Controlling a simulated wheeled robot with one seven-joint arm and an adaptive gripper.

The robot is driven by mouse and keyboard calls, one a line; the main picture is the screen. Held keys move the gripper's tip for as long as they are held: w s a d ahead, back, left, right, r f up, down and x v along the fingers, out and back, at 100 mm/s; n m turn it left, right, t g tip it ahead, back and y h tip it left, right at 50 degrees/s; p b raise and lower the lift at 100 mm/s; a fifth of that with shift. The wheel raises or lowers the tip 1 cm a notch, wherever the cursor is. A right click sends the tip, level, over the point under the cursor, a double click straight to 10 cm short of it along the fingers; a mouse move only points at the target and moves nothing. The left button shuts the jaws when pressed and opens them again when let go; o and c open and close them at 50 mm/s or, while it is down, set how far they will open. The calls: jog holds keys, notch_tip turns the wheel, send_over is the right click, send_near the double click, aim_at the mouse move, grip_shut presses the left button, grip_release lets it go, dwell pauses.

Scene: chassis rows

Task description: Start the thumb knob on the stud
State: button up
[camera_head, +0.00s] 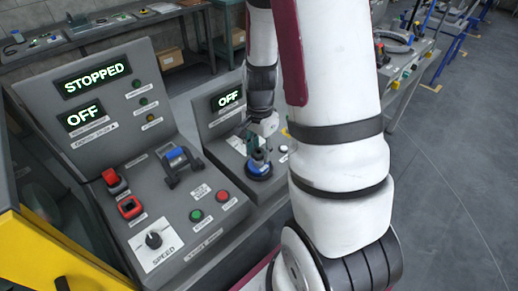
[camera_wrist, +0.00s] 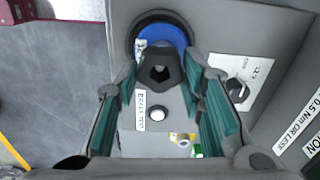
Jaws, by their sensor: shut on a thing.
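The thumb knob appears as a dark lobed piece (camera_wrist: 159,73) between my fingertips in the wrist view. My gripper (camera_wrist: 160,78) is shut on it, with green pads on both sides. It is over the near edge of a blue round part (camera_wrist: 165,36) set in a dark ring. In the head view my gripper (camera_head: 262,143) points down just above the blue part (camera_head: 258,156) on its dark round base (camera_head: 259,171). The stud cannot be made out, and I cannot tell whether the knob touches it.
A grey console (camera_head: 170,235) stands at the left with a blue-handled lever (camera_head: 178,158), buttons and a speed dial (camera_head: 153,240). A smaller panel's display (camera_head: 228,98) reads OFF. The wrist view shows a dial (camera_wrist: 237,90) to the right and a white button (camera_wrist: 156,113).

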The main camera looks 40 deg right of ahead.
jog(key=m, duration=0.4)
jog(key=shift+s+m+p, duration=0.15)
jog(key=shift+m+p, duration=0.15)
jog(key=shift+m, duration=0.1)
jog(key=shift+m, duration=0.3)
jog(key=m+p, duration=0.1)
jog(key=m, duration=0.4)
jog(key=o, duration=1.1)
jog(key=shift+c, duration=0.2)
